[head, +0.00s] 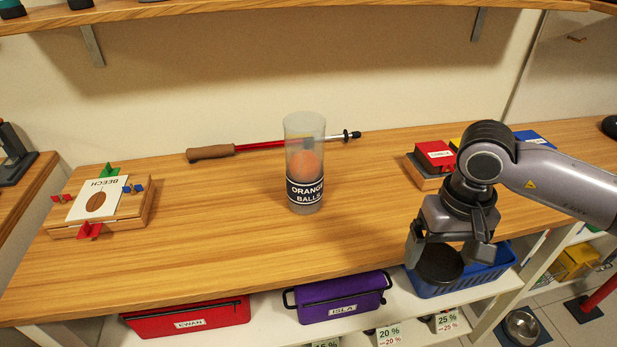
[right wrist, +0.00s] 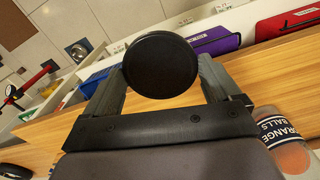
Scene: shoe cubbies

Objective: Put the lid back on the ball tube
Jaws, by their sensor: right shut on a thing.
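The ball tube (head: 304,165) stands upright on the wooden bench. It is clear, has a black "ORANGE BALLS" band and holds an orange ball (head: 304,168); its top is open. It also shows at the right edge of the right wrist view (right wrist: 285,140). The round black lid (head: 439,264) is held by my right gripper (head: 442,250), near the bench's front edge, to the right of the tube and apart from it. In the right wrist view the lid (right wrist: 160,65) sits between the two fingers. My left gripper is not in view.
A trekking pole (head: 265,145) lies behind the tube. A wooden board with a "BEECH" card (head: 97,200) is at the left, and a red box (head: 435,155) at the right. Below the bench are red (head: 187,318) and purple (head: 340,297) pouches and a blue basket (head: 480,276).

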